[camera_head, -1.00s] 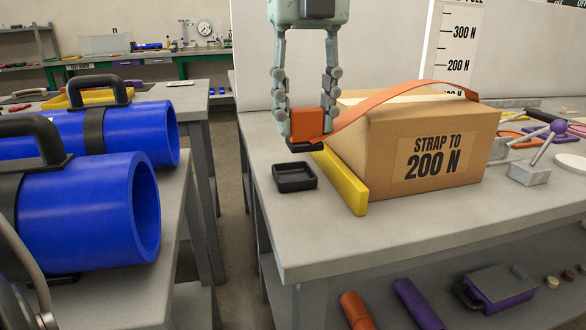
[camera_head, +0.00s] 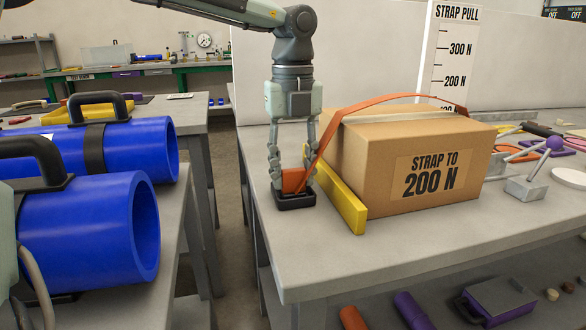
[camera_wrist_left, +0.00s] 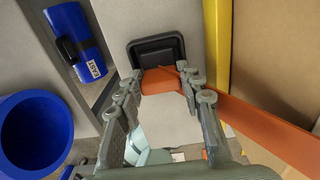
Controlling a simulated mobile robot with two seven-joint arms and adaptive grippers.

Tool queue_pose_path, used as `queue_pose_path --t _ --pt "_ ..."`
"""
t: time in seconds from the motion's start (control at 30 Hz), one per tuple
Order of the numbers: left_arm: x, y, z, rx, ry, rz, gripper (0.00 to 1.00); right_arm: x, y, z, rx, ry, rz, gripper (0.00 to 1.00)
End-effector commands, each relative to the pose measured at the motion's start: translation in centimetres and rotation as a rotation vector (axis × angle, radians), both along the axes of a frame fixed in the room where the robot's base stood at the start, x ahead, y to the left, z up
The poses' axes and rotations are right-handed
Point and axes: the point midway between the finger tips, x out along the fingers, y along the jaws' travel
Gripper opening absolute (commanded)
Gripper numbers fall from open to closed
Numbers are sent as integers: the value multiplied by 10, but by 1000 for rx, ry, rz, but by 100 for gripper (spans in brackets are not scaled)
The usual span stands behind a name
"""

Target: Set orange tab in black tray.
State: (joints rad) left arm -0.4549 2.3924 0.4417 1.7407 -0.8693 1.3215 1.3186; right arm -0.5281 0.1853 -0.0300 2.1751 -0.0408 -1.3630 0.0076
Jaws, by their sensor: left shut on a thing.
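The orange tab (camera_head: 293,180) is the end of an orange strap (camera_head: 340,120) that runs over the cardboard box marked "STRAP TO 200 N" (camera_head: 420,165). My left gripper (camera_head: 292,186) points down and is shut on the tab. The tab is at the small black tray (camera_head: 296,203), low over or inside it; I cannot tell whether it touches the floor. In the left wrist view the tab (camera_wrist_left: 162,80) sits between the fingers, overlapping the near edge of the black tray (camera_wrist_left: 157,48). My right gripper is not in view.
A yellow bar (camera_head: 345,200) stands between the tray and the box. Blue pipes (camera_head: 95,230) lie on a bench at the left, across a gap. A strap pull scale (camera_head: 455,60) stands behind the box. The front of the table is clear.

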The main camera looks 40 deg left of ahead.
Motion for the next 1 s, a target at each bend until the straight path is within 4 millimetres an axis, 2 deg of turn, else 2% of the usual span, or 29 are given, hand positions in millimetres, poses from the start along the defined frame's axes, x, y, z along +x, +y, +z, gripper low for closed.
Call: queue_pose_path --t 0.23,0.4,0.43,0.6,0.9,1.0 --pt "0 0 -1 0 -1 0 7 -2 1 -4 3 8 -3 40" --pt "0 0 -3 0 -1 0 7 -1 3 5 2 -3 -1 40" --pt "0 0 -2 -1 -1 0 38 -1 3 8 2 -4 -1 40" --pt "0 0 -2 -1 -1 0 58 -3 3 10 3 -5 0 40" --pt "0 0 -1 0 0 0 58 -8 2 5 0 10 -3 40" --pt "0 0 4 0 0 0 58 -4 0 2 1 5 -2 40"
